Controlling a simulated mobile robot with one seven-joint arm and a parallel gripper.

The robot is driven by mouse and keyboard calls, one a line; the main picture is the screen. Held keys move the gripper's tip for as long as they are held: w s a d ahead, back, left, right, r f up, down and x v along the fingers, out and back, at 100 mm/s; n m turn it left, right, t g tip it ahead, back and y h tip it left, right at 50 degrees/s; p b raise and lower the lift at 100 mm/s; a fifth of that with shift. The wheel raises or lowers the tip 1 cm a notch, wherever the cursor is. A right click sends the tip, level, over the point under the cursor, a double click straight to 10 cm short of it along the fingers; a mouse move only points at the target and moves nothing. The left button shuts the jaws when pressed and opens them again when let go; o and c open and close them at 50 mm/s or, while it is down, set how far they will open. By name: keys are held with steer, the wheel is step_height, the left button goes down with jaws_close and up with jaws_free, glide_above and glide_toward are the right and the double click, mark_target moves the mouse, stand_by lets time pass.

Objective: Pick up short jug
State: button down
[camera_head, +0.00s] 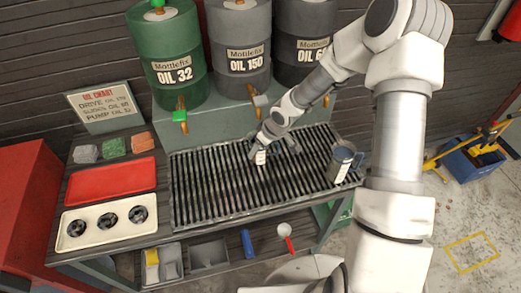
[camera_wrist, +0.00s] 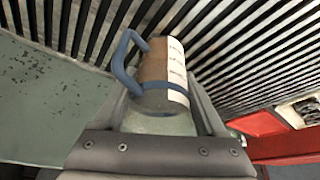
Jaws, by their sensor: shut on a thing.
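A small jug (camera_wrist: 155,66) with a blue handle, a blue band and a white label is between the fingers of my gripper (camera_wrist: 160,84) in the wrist view. The fingers are shut on its sides. In the head view my gripper (camera_head: 262,147) reaches down over the slatted rack, and the held jug (camera_head: 260,158) shows mostly as a white label. I cannot tell whether its base touches the slats. A larger grey jug (camera_head: 341,162) with a blue handle and white label stands on the rack to the right.
Oil drums stand behind the slatted rack (camera_head: 205,205), with taps above it: green (camera_head: 179,115), grey (camera_head: 261,100) and orange. A red tray (camera_head: 112,188) and a cream tray (camera_head: 106,222) with dark round parts lie left. A shelf below holds bins and a red-handled funnel (camera_head: 286,235).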

steer(key=shift+s+d+r, duration=0.25)
steer(key=shift+r, duration=0.15)
steer(key=s+d+r+p, duration=0.3)
steer(key=s+d+r, duration=0.4)
steer(key=s+d, duration=0.2)
steer(key=shift+s+r, duration=0.15)
steer(key=shift+s, duration=0.2)
